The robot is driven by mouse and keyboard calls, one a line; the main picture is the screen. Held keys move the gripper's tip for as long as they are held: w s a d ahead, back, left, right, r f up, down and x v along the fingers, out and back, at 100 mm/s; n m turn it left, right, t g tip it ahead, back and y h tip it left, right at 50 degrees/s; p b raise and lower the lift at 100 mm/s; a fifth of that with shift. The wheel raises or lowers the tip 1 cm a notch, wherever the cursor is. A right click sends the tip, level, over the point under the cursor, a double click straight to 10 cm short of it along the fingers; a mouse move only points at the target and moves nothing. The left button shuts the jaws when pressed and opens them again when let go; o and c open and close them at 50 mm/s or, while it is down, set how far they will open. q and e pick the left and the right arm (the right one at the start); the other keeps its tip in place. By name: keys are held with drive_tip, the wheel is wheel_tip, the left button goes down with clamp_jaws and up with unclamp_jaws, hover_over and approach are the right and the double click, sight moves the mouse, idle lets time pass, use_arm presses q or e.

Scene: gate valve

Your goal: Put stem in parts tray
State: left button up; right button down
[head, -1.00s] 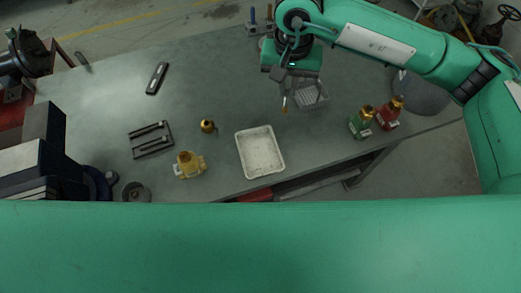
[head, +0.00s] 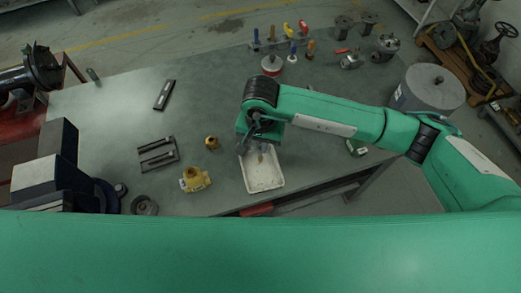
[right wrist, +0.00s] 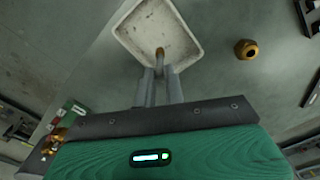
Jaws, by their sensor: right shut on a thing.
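The white parts tray (head: 266,186) lies near the front edge of the bench, and its far end is partly covered by my right gripper. My right gripper (head: 261,150) is over the far part of the tray. In the right wrist view its two fingers (right wrist: 160,76) are shut on the stem (right wrist: 160,52), a small brass-coloured rod whose tip points at the tray (right wrist: 180,22). The stem appears to be above the tray floor; I cannot tell whether it touches. The visible tray floor is bare. My left gripper is not in view.
A brass fitting (head: 211,142) and a yellow valve body (head: 195,179) stand left of the tray. A dark holder with rods (head: 157,153) lies further left. Tools stand in a rack (head: 280,42) at the back.

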sight(261, 157)
wheel_tip(261, 157, down, 6)
drive_tip(key=shift+p, duration=0.75)
drive_tip(key=shift+f, duration=0.1)
drive_tip(key=shift+f+b, duration=0.1)
drive_tip(key=shift+b, duration=0.2)
drive_tip(key=c, duration=1.5)
unclamp_jaws()
